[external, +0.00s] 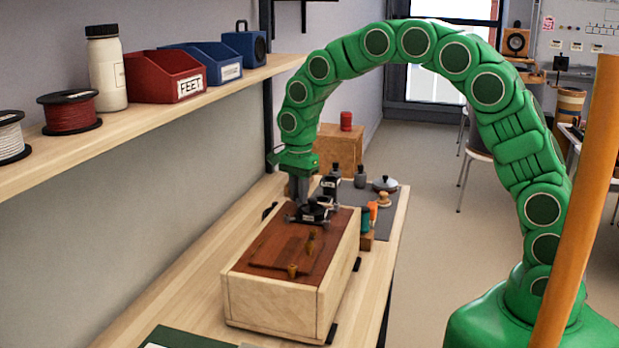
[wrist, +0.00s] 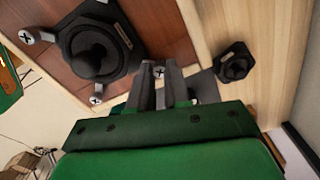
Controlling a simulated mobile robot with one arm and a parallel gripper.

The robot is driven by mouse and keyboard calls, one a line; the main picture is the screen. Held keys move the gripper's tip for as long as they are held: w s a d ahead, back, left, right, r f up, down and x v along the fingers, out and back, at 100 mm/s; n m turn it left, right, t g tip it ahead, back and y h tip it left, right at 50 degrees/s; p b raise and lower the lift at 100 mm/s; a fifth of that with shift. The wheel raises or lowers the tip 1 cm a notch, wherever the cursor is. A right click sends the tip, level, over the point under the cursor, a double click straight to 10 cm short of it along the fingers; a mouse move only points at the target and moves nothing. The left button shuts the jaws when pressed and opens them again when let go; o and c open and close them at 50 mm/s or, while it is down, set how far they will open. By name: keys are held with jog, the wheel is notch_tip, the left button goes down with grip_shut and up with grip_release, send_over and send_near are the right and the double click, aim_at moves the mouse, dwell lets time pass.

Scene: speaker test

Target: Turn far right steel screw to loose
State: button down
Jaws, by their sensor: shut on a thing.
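The wooden speaker box (external: 270,304) stands on the bench with its dark red-brown panel (external: 285,243) facing up. A black round driver with a square frame (external: 318,211) sits on the panel; it also shows in the wrist view (wrist: 93,45). Steel cross-head screws show around it in the wrist view, at the left (wrist: 27,37) and below (wrist: 96,99). My gripper (external: 302,200) is upright at the far end of the panel. In the wrist view its two grey fingers (wrist: 160,76) close around a steel screw (wrist: 158,70) beside the driver's corner. The screw's lower part is hidden.
A smaller black driver (wrist: 235,62) lies apart on the bench near the fingers. A grey mat (external: 352,196) with small tools lies beyond the box. A wooden shelf (external: 200,103) with bins and spools runs along the left wall.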

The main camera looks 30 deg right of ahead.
jog(key=n, duration=0.8)
jog(key=shift+n, duration=0.4)
jog(key=n, duration=0.3)
jog(key=shift+n, duration=0.3)
jog(key=n, duration=0.4)
jog(key=shift+n, duration=0.3)
jog(key=n, duration=0.4)
jog(key=shift+n, duration=0.3)
jog(key=n, duration=0.9)
jog(key=shift+n, duration=1.8)
